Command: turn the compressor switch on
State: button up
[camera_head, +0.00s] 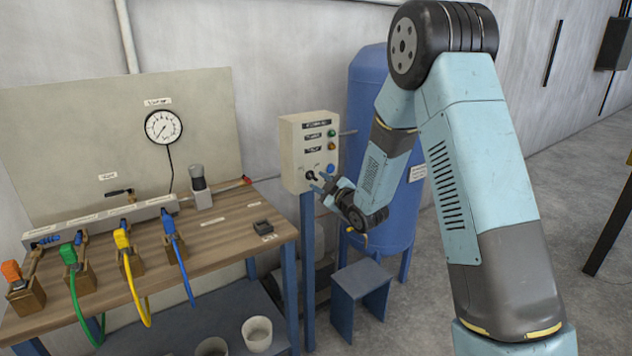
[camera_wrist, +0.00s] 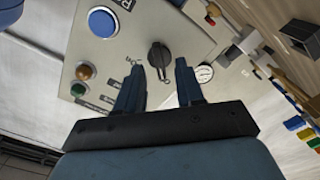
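The compressor switch is a black rotary knob (camera_head: 310,175) low on the front of a beige control box (camera_head: 297,135). In the wrist view the knob (camera_wrist: 159,56) shows between and just beyond my two fingertips. My gripper (camera_head: 320,183) is open in front of the box, with its fingers (camera_wrist: 158,68) apart to either side of the knob. A gap shows between each finger and the knob in the wrist view. I cannot tell how far the tips stand from the panel. The setting the knob points to is too small to read.
A blue button (camera_wrist: 102,22) sits beside the knob, with an amber lamp (camera_wrist: 85,72) and a green lamp (camera_wrist: 78,90) further off. A blue tank (camera_head: 366,90) stands behind my arm. A workbench (camera_head: 220,226) with colored hoses and a gauge (camera_head: 163,127) is at left.

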aim_at(311, 176)
jog(key=shift+x, duration=1.3)
grip_shut()
